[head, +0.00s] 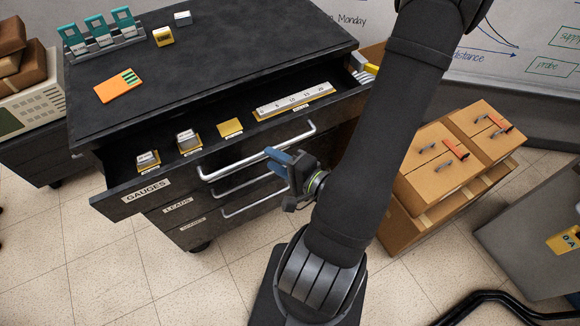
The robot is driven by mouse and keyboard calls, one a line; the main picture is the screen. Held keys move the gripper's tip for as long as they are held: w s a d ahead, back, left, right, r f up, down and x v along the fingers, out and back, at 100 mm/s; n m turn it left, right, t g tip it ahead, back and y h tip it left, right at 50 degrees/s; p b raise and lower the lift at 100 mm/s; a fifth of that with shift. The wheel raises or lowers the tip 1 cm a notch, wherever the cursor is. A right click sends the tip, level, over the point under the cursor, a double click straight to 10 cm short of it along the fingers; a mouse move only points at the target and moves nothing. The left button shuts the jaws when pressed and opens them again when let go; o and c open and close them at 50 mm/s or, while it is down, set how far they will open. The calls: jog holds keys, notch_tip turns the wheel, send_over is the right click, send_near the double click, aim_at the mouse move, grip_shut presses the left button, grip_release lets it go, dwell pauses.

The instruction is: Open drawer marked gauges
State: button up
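The gauges drawer (125,207) is the top drawer of the black cabinet and stands pulled out, its inside showing. Its label reads GAUGES (147,190). Its silver bar handle (238,162) runs along the front. In the open drawer lie several small blocks on yellow pads and a long white ruler-like strip (295,98). My gripper (272,158), with blue fingers, is in front of the drawer, close to the handle near its right half. I cannot tell whether it touches the handle or whether the fingers are open or shut. My arm hides the drawer's right end.
Below are a LEADS drawer (176,207) and another drawer, both shut, with bar handles. The cabinet top (215,50) holds an orange card (118,85), a teal rack (102,35) and small blocks. Wooden boxes (440,165) stand at right. Tiled floor in front is clear.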

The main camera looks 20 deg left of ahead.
jog(key=shift+v, duration=2.2)
jog(key=w+d+m+g+y, duration=0.1)
jog(key=w+d+m+g, duration=0.3)
jog(key=m, duration=1.2)
jog(key=d+m+g+y, duration=0.15)
jog(key=d+m, duration=0.35)
jog(key=m, duration=1.1)
jog(key=shift+g+h, duration=0.35)
jog(key=shift+h, duration=0.1)
jog(key=a, duration=0.5)
jog(key=a+f, duration=0.1)
jog(key=a, duration=1.1)
jog(key=shift+s+f, duration=0.15)
jog(key=shift+f, duration=0.15)
